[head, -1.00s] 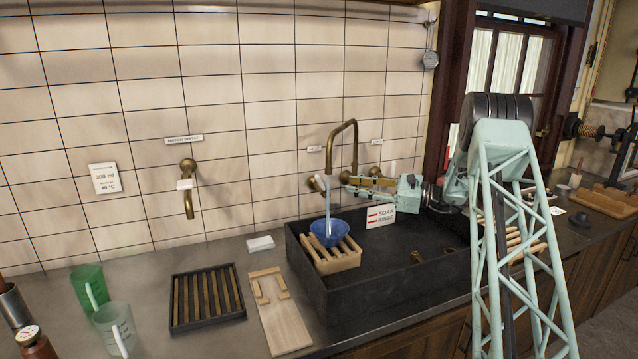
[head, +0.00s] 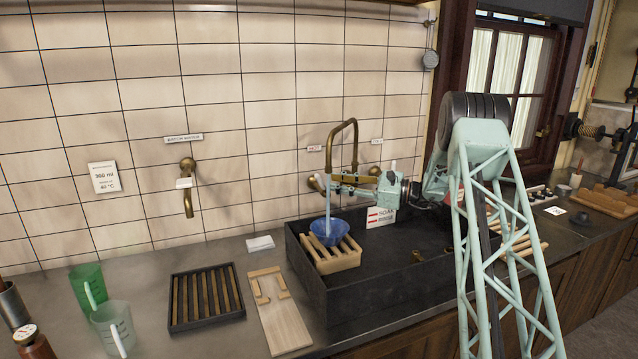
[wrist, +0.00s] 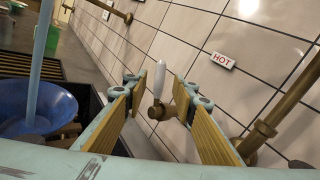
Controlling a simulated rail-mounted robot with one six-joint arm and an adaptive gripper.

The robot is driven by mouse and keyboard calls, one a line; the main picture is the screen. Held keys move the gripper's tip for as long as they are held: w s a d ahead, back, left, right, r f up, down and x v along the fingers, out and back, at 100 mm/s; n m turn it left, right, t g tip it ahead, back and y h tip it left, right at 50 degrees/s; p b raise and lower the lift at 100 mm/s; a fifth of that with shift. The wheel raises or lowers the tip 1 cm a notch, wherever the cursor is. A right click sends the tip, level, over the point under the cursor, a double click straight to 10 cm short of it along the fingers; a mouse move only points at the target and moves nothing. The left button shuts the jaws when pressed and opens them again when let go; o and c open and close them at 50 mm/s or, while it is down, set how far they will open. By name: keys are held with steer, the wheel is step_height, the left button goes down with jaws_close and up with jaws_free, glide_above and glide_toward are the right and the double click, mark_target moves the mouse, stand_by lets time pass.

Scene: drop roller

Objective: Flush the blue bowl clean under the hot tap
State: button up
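The blue bowl (head: 329,232) sits on a wooden slatted rack (head: 338,259) in the dark sink, and in the wrist view it (wrist: 25,108) is at the left. A stream of water (head: 328,205) runs from the brass spout (head: 354,135) into it. My gripper (head: 335,183) is at the hot tap by the wall. In the wrist view its fingers (wrist: 157,92) are apart, with the white lever (wrist: 158,78) of the hot tap showing between and beyond them. I cannot tell whether either finger touches it. The HOT label (wrist: 222,60) is on the tiles.
A SOAK/RINSE sign (head: 381,217) stands at the sink's back edge. A second tap (head: 187,190) is on the wall at left. A dark slatted tray (head: 207,297), a wooden board (head: 280,312) and jugs (head: 114,327) stand on the counter left of the sink (head: 390,292).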

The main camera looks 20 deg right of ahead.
mark_target(319, 180)
steer(key=shift+b+x, duration=0.5)
steer(key=shift+x, duration=3)
steer(key=shift+c, duration=0.7)
jaws_close()
